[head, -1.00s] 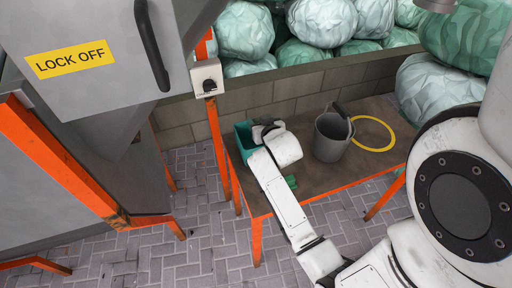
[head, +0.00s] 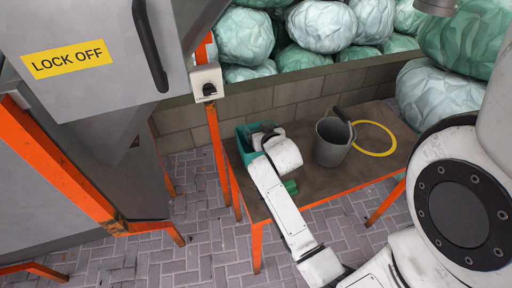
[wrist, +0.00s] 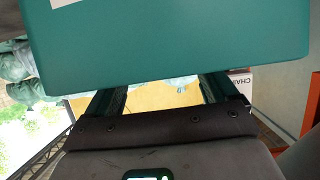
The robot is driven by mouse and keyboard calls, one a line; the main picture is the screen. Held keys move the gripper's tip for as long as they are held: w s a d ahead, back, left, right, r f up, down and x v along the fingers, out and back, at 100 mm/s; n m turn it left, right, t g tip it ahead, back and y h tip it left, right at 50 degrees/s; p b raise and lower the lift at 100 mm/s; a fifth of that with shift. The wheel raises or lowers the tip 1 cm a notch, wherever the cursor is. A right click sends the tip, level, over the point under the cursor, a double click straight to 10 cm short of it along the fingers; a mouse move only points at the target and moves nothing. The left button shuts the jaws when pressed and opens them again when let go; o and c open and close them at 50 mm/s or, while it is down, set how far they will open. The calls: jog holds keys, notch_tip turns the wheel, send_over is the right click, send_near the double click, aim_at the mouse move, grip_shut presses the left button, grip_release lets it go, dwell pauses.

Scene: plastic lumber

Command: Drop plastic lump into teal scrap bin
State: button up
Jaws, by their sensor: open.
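The teal scrap bin (head: 241,143) stands at the left end of the brown table, partly covered by my arm. In the wrist view its flat teal wall (wrist: 170,40) fills the top and hides my fingertips. My gripper (wrist: 163,92) is open, its two fingers apart, with no lump visible between them. In the head view my gripper (head: 266,130) is at the bin's opening, mostly hidden behind my wrist. A small green piece (head: 291,187) lies on the table beside my forearm; I cannot tell whether it is the plastic lump. The bin's inside is mostly hidden.
A grey bucket (head: 331,148) and a yellow ring (head: 373,139) are on the table (head: 350,170), right of my arm. A grey machine with a LOCK OFF sign (head: 68,59) stands at left. Large wrapped bales (head: 320,28) lie behind a low block wall (head: 280,96).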

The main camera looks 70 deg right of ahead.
jog(key=v, duration=1)
jog(key=shift+s+a+r, duration=0.15)
jog(key=shift+a+r, duration=0.1)
jog(key=a+f+n+y, duration=0.1)
jog(key=a+f+y, duration=0.1)
jog(key=a, duration=0.2)
jog(key=w+a+f+n+g+y, duration=0.1)
jog(key=a+f+y, duration=0.1)
jog(key=a+f, duration=0.1)
jog(key=a+f+n+g+y, duration=0.1)
jog(key=a+f+n+y, duration=0.1)
jog(key=a, duration=0.3)
jog(key=shift+w+f, duration=0.2)
jog(key=shift+w, duration=0.1)
jog(key=s+a+f+n+g+y, duration=0.3)
jog(key=s+a, duration=0.4)
jog(key=a, duration=0.5)
jog(key=n+g+y, duration=0.1)
jog(key=n+g, duration=0.1)
jog(key=shift+f+n+g, duration=0.3)
jog(key=shift+n, duration=0.1)
jog(key=shift+s+a, duration=0.1)
